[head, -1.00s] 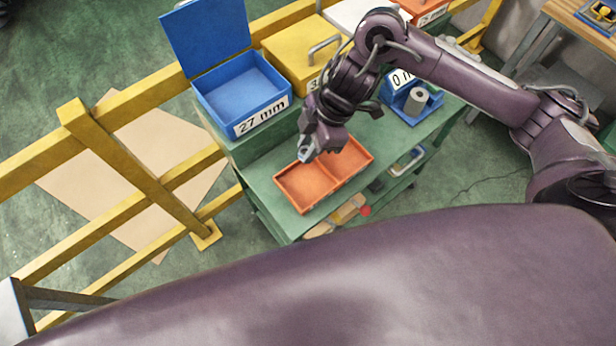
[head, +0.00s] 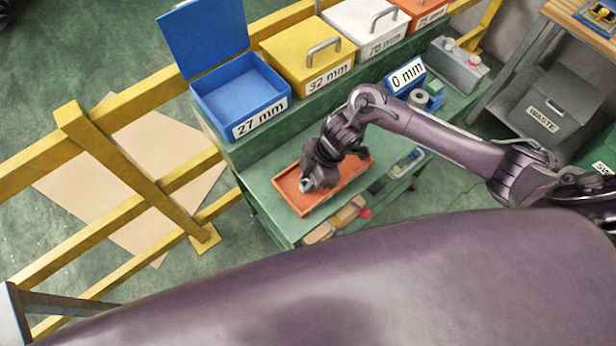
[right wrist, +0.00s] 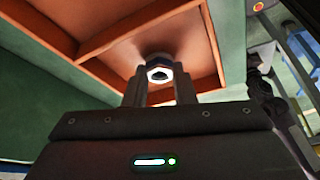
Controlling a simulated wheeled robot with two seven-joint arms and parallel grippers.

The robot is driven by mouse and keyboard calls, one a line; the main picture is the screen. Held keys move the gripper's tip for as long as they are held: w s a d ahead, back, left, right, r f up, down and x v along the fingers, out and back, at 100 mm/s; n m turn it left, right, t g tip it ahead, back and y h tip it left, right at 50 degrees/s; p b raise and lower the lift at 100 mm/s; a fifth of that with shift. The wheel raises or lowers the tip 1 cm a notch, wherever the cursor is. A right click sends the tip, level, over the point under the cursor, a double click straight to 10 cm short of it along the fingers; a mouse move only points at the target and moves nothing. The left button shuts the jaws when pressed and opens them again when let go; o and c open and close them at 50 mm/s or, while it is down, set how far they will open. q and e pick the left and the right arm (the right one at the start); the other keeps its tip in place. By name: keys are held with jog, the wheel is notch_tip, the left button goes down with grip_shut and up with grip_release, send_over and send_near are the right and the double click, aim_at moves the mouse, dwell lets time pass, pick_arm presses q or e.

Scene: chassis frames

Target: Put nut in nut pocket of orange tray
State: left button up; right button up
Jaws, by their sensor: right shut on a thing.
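The orange tray (head: 291,199) lies on the green bench top, with a divider between its compartments. My right gripper (head: 307,184) is over the tray's left compartment in the head view. In the right wrist view the gripper (right wrist: 159,85) is shut on a grey metal hex nut (right wrist: 159,73), held between the fingertips. The orange tray floor and a divider (right wrist: 118,28) show behind the nut. I cannot tell whether the nut touches the floor. My right wrist hides part of the tray in the head view. My left gripper is not in view.
An open blue box (head: 240,97) labelled 27 mm stands behind the tray, beside a closed yellow box (head: 305,55). A 0 mm stand (head: 408,75) and a grey box (head: 455,65) are farther right. A yellow railing (head: 130,165) runs along the left.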

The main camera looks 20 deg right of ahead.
jog(key=shift+f, duration=0.15)
jog(key=o, duration=1)
jog(key=shift+r, duration=0.25)
jog(key=shift+d+r, duration=0.2)
jog(key=shift+r, duration=0.05)
jog(key=b+v, duration=0.1)
jog(key=v, duration=1)
jog(key=shift+d+r, duration=0.1)
jog(key=shift+r, duration=0.05)
